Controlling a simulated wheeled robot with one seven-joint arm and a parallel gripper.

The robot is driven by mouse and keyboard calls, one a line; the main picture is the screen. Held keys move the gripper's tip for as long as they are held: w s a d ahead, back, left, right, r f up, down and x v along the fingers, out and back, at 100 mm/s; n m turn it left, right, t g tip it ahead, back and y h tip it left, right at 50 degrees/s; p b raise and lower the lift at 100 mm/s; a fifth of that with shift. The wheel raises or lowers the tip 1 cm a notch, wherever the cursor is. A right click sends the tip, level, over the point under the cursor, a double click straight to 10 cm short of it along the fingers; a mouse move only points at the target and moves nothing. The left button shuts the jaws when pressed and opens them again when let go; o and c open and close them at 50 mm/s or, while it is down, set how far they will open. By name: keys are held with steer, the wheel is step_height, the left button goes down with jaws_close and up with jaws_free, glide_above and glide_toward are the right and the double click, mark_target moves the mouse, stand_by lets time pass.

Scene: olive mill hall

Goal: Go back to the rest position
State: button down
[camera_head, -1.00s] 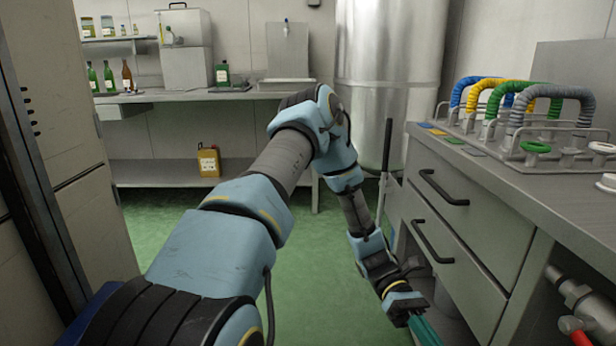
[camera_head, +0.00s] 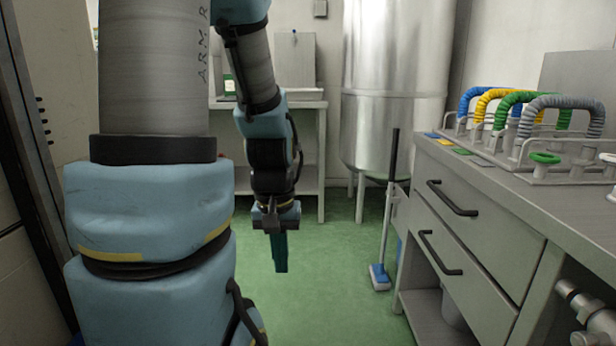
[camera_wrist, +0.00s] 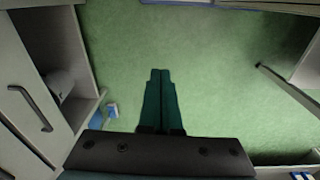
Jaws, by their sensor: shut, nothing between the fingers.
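My gripper (camera_head: 280,254) hangs downward above the green floor, near the middle of the head view. Its green fingers are closed together with nothing between them. In the wrist view the fingertips (camera_wrist: 160,74) also lie side by side over bare floor. My arm is folded up and fills much of the left of the head view.
A steel counter with drawers (camera_head: 463,215) stands on the right, with coloured hose loops (camera_head: 505,110) on top. A blue-footed broom (camera_head: 380,277) leans beside it. A steel tank (camera_head: 396,90) and a workbench (camera_head: 305,103) stand behind. Green floor is clear below my gripper.

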step_height(320, 180, up, 21)
steer(key=a+t+p, duration=0.1)
steer(key=p, duration=1.8)
steer(key=shift+w+a+m+p, duration=0.15)
steer(key=shift+a+m+p, duration=0.1)
steer(key=shift+m+p, duration=0.05)
steer(key=shift+f, duration=0.1)
